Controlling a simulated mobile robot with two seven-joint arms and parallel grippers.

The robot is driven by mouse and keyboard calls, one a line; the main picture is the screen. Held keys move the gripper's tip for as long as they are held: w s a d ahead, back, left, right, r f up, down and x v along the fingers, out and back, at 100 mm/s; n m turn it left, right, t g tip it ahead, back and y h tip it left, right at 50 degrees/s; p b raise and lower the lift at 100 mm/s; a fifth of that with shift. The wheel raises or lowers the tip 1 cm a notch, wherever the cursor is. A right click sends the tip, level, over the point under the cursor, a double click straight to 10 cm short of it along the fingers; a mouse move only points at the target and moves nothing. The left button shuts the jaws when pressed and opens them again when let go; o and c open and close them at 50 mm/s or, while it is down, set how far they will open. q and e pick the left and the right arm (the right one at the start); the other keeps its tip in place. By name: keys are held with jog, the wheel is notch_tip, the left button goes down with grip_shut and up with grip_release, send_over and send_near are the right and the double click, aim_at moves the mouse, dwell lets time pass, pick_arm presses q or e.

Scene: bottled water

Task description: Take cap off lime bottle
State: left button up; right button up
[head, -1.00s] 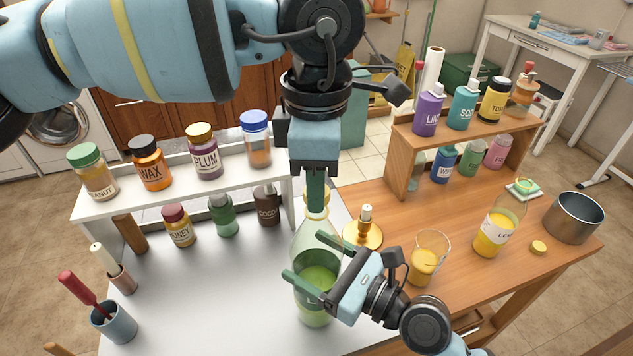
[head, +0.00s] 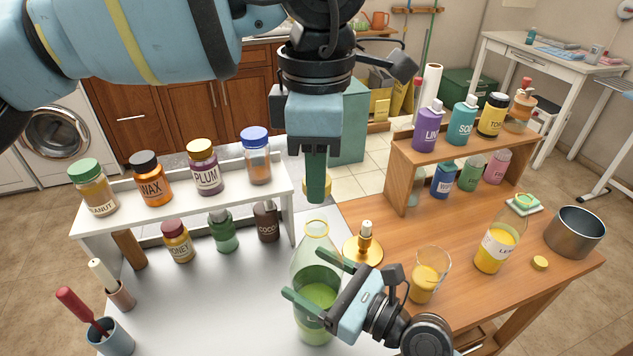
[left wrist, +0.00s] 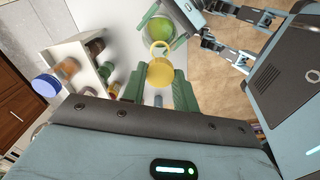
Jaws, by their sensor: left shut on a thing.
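The lime bottle (head: 317,297) is clear glass with green liquid, upright over the white table, its mouth uncovered. Its yellow cap (head: 318,188) is between the fingertips of my left gripper (head: 316,190), a little above the mouth and apart from it. In the left wrist view the cap (left wrist: 160,74) is between the green fingers, with the open mouth ring (left wrist: 160,48) and green liquid (left wrist: 159,29) beyond it. My right gripper (head: 322,278) comes from the lower right with its fingers around the bottle's body. Its fingers partly cover the bottle and its label.
A white rack (head: 180,187) with several jars stands left, a wooden shelf (head: 405,165) with bottles at the back right. A brass candle holder (head: 362,250), glass (head: 427,282), lemon bottle (head: 497,243), loose yellow cap (head: 540,263) and pot (head: 575,240) stand right.

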aim_at(316, 215)
jog(key=o, duration=1.9)
jog(key=shift+d, duration=0.1)
pick_arm(q)
jog(key=f, duration=0.1)
jog(key=f+b, duration=0.1)
jog(key=f, duration=0.1)
jog(key=shift+w+f+g+b, duration=0.3)
jog(key=shift+w, duration=0.05)
jog(key=shift+f, duration=0.15)
pick_arm(e)
jog(key=shift+v, duration=5.95)
